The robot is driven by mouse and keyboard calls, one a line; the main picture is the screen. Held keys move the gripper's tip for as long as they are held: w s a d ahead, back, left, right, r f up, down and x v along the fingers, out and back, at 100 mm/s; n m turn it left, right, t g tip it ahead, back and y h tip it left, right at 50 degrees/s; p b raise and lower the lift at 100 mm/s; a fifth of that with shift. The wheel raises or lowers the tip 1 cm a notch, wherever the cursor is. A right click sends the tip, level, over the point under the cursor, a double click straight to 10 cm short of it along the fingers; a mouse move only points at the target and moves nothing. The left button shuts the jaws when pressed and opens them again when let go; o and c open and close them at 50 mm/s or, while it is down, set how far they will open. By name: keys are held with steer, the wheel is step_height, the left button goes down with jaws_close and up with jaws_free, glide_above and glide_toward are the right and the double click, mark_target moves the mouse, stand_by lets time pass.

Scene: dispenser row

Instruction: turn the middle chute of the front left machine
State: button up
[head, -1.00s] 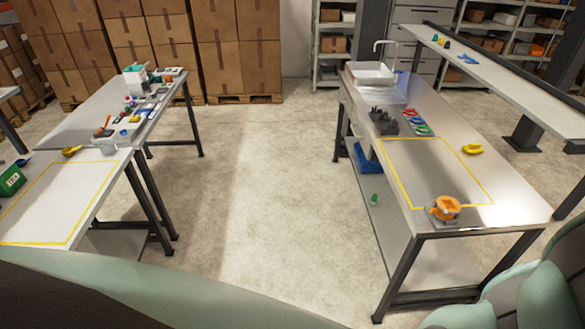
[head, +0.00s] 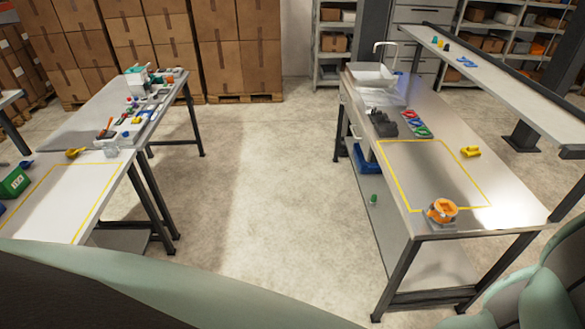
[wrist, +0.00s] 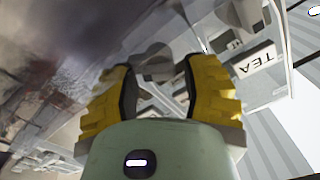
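In the wrist view my gripper (wrist: 157,68) shows its two yellow padded fingers spread apart, with nothing held between them. Beyond the fingers is a grey rounded part (wrist: 153,60) with pale parts around it; I cannot tell whether it is a chute. To the right is a white panel with a tilted "TEA" label (wrist: 257,60), likely part of a machine. No front left machine or middle chute can be clearly made out in the head view, and my gripper is outside that view.
In the head view a left table (head: 62,198) and a right metal table (head: 500,185) carry small items. An orange device (head: 441,209) stands at the right table's front corner. Cardboard boxes (head: 218,52) line the back. The floor (head: 270,190) between the tables is clear.

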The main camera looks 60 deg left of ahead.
jaws_close()
steer(key=shift+f+n+b, duration=0.1)
steer(key=shift+n+b, duration=0.2)
steer(key=shift+b, duration=0.05)
steer(key=shift+a+n+b, duration=0.15)
steer(key=shift+n+b, duration=2.95)
steer(key=shift+n, duration=2.8)
steer(key=shift+o, duration=1.7)
jaws_free()
steer(key=shift+w, duration=0.1)
